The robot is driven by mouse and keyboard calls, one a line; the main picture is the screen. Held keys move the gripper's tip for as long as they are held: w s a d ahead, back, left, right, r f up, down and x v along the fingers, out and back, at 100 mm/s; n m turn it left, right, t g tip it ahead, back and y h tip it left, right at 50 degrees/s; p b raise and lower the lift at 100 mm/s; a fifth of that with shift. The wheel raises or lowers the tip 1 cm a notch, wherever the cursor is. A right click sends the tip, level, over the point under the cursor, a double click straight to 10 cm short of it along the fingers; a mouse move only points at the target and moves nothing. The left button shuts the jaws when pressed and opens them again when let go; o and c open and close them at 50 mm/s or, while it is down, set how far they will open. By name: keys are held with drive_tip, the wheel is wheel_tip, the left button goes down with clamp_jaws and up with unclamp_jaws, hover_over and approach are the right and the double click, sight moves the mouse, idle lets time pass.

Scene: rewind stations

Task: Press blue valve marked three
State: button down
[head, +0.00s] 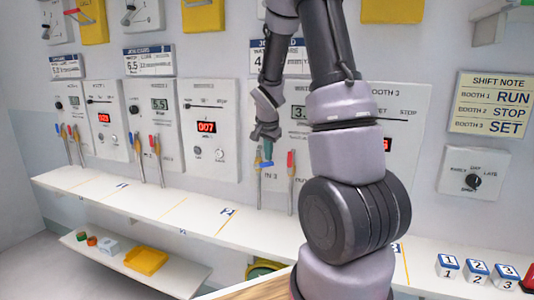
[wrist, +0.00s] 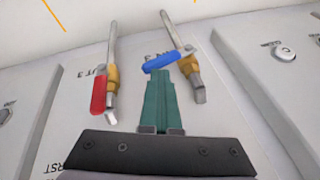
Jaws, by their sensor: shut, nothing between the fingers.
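The blue valve handle (wrist: 161,61) sits on a metal pipe with a brass-coloured fitting in the wrist view. It also shows in the head view (head: 266,164), just below my gripper. A red valve handle (wrist: 98,95) is on the neighbouring pipe, and it shows in the head view (head: 291,160). My gripper (wrist: 164,76) has green fingers, closed together and empty. Its tips are right at the blue handle; I cannot tell whether they touch it. In the head view my gripper (head: 267,148) hangs above the blue handle. A label ending in 3 is on the panel near this pair.
A white shelf (head: 190,213) runs below the panels. More red and blue valve pairs (head: 156,145) stand left. A shift note (head: 494,103) hangs at right, above a dial (head: 473,181). Numbered blocks (head: 476,271) stand on the shelf's right. A yellow tray (head: 146,260) lies lower left.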

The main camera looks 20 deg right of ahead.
drive_tip(key=shift+s+d+f, duration=0.25)
drive_tip(key=shift+s+f, duration=0.1)
drive_tip(key=shift+f, duration=0.2)
drive_tip(key=shift+s+d+f, duration=0.3)
drive_tip(key=shift+s+f, duration=0.05)
drive_tip(key=shift+f, duration=0.2)
drive_tip(key=shift+s+d+f, duration=0.25)
drive_tip(key=shift+s+f, duration=0.1)
drive_tip(key=shift+f, duration=0.2)
drive_tip(key=s+d+r, duration=0.3)
drive_tip(key=s+r, duration=0.5)
drive_tip(key=r, duration=0.1)
